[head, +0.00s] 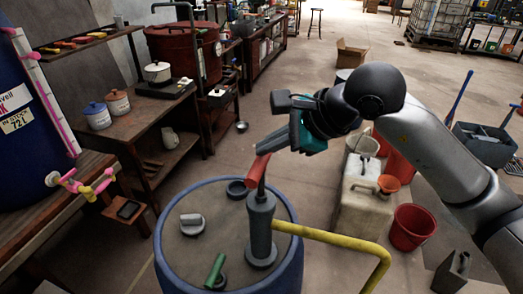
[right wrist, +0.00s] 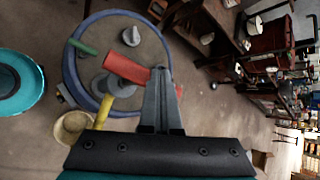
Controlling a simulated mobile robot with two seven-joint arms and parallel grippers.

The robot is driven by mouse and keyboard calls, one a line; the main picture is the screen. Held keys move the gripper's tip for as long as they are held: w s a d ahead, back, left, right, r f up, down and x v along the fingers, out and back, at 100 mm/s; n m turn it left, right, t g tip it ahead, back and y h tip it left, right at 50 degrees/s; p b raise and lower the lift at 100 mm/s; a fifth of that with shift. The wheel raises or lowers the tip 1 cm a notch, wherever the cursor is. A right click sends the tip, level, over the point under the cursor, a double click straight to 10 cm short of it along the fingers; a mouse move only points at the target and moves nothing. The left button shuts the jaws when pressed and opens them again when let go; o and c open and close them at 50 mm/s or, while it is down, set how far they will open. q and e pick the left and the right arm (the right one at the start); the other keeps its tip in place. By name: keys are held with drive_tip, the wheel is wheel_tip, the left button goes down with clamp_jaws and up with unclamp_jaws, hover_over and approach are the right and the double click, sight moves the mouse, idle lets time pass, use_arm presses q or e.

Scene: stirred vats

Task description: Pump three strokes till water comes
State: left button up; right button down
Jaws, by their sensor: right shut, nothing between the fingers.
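A grey hand pump (head: 261,228) stands upright on the lid of a blue drum (head: 165,262). Its red handle grip (head: 257,172) slants up at the top, and a yellow spout pipe (head: 335,240) runs to the right. My right gripper (head: 264,149) is just above the red grip, its fingers shut and empty. In the right wrist view the closed fingertips (right wrist: 161,73) lie beside the end of the red grip (right wrist: 124,69); I cannot tell whether they touch it. No water shows at the pipe. My left gripper is out of view.
A green-handled piece (head: 215,270) and a grey cap (head: 192,223) lie on the drum lid. Right of the drum stand a pale jerrycan (head: 360,212), an orange funnel (head: 388,184) and a red bucket (head: 411,228). A wooden bench (head: 140,125) is at left. Floor beyond is open.

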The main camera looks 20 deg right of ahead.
sight(267, 162)
drive_tip(key=shift+s+f+b, duration=0.1)
drive_tip(key=shift+f+b, duration=3.15)
drive_tip(key=shift+b, duration=0.05)
idle(2.4)
drive_tip(key=shift+r+p, duration=2.35)
drive_tip(key=shift+r, duration=1.45)
drive_tip(key=shift+r+p, duration=1.9)
drive_tip(key=shift+r, duration=1)
